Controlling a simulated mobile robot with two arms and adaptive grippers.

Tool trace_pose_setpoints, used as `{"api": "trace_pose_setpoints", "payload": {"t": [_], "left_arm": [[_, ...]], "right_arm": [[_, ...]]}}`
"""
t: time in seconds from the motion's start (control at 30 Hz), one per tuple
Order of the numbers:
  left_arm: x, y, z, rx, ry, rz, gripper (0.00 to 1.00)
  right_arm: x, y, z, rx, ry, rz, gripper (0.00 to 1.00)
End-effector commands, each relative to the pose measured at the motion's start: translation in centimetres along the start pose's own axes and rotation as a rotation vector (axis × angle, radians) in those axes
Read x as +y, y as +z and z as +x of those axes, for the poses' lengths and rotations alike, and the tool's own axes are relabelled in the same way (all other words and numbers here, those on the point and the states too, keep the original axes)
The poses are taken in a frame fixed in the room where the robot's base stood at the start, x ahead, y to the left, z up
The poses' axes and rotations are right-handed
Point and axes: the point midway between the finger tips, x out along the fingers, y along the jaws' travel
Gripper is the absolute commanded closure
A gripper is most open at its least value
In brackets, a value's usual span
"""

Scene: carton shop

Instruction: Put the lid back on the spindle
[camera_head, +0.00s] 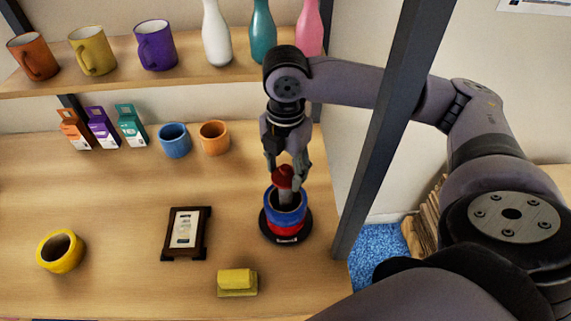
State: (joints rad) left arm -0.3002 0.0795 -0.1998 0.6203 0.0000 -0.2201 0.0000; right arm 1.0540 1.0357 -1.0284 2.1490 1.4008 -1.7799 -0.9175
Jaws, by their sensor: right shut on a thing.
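The spindle stands on a round black base (287,238) on the lower shelf, right of centre. A blue ring (286,208) sits above a red ring (286,229) around it. Its grey post (286,196) shows inside the blue ring. My right gripper (286,168) points down from above and is shut on the red lid (284,177). The lid is in line with the post, at its top. I cannot tell whether it touches the post. The fingers hide part of the lid. My left gripper is not in view.
A dark upright (370,180) stands right of the spindle. A framed card (186,231), a yellow block (237,281) and a yellow cup (60,251) lie to the left. Blue (174,141) and orange (214,138) mugs stand behind. The upper shelf (190,70) holds mugs and bottles.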

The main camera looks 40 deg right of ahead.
Motion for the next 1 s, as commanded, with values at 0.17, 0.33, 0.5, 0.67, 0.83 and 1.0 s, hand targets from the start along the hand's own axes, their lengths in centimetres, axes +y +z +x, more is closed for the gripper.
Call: {"api": "trace_pose_setpoints", "payload": {"t": [0.17,0.33,0.5,0.67,0.83,1.0], "left_arm": [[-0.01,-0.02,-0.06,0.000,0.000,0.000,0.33],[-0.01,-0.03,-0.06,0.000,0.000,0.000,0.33],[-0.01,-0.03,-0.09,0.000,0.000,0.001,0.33],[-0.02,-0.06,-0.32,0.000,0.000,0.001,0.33],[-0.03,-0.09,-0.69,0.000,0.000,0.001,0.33],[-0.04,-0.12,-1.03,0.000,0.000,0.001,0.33]], "right_arm": [[0.01,0.00,0.04,0.000,0.000,0.000,0.71],[0.01,0.00,0.03,0.000,0.000,0.000,0.71],[0.01,0.00,0.01,0.000,0.000,0.000,0.71],[0.01,0.00,-0.05,-0.001,0.000,0.000,0.71],[0.01,0.02,-0.07,-0.001,0.000,0.000,0.71],[-0.02,0.01,-0.03,-0.001,-0.001,0.000,0.71]]}}
